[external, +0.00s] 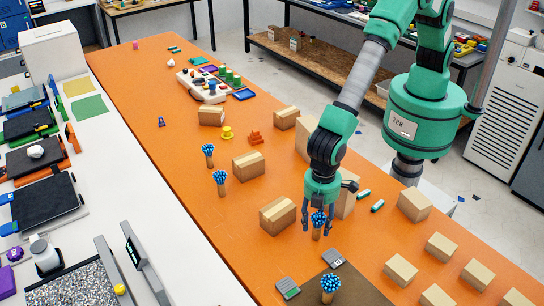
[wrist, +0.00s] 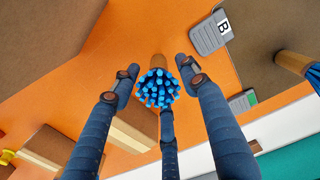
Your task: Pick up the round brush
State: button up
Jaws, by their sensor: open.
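The round brush (external: 318,219), a brown cylinder with blue bristles on top, stands upright on the orange table (external: 175,125). My gripper (external: 319,222) points down over it with its fingers around the bristle head. In the wrist view, the blue bristle head (wrist: 157,88) sits between the fingers of my gripper (wrist: 155,75), which is open. I cannot tell whether any finger touches it. A similar brush (external: 330,285) stands on a dark brown mat, and its side shows in the wrist view (wrist: 297,65). Two more brushes (external: 220,180) (external: 208,152) stand farther left.
A cardboard box (external: 277,215) stands close left of my gripper, and another (external: 346,200) stands close behind it. Several boxes (external: 414,204) line the right side. Small grey devices (external: 333,257) (external: 288,288) lie near the dark mat (external: 362,290).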

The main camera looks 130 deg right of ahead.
aim_at(317, 230)
jog(key=shift+f, duration=2.05)
jog(key=c, duration=1.1)
